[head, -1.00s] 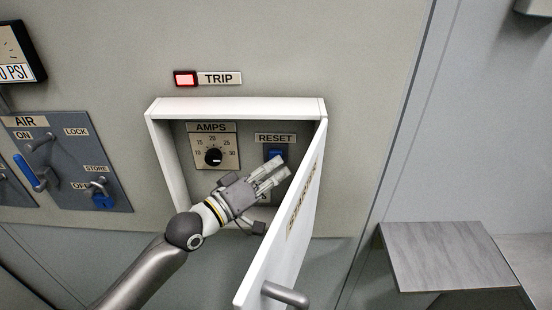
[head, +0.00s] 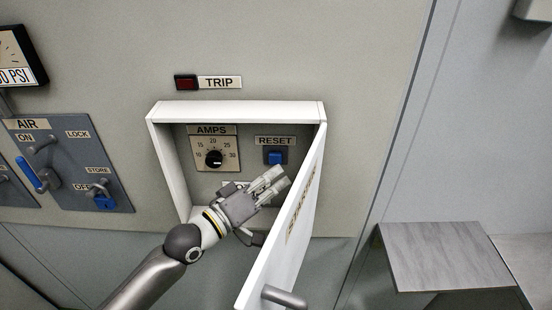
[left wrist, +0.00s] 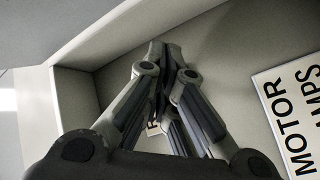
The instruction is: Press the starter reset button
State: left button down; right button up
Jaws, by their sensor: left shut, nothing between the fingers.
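The blue reset button (head: 275,156) sits under the RESET label inside the open white starter box (head: 235,108). My left gripper (head: 278,178) is shut and empty, just below the button in the head view and apart from it in the picture. In the left wrist view the left gripper's fingertips (left wrist: 166,45) meet in front of the box's inner wall, and the button is not visible there. The TRIP lamp (head: 186,82) above the box is dark red and unlit. My right gripper is not in view.
The box door (head: 292,225) stands open close to the right of my left gripper, with a handle (head: 285,295). An AMPS dial (head: 213,158) is left of the button. An AIR panel (head: 75,150) with a blue lever and padlock is further left. A grey shelf (head: 445,255) stands at the right.

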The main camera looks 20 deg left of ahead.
pick_arm(q)
jog(key=shift+s+d+r+p, duration=0.1)
jog(key=shift+s+d+p, duration=0.2)
jog(key=shift+s, duration=0.5)
jog(key=shift+s+d+f+p, duration=0.15)
jog(key=shift+s+p, duration=0.15)
jog(key=shift+s, duration=0.55)
jog(key=shift+s+d+r+p, duration=0.15)
jog(key=shift+s+d+p, duration=0.15)
jog(key=shift+s, duration=0.5)
jog(key=shift+a, duration=0.1)
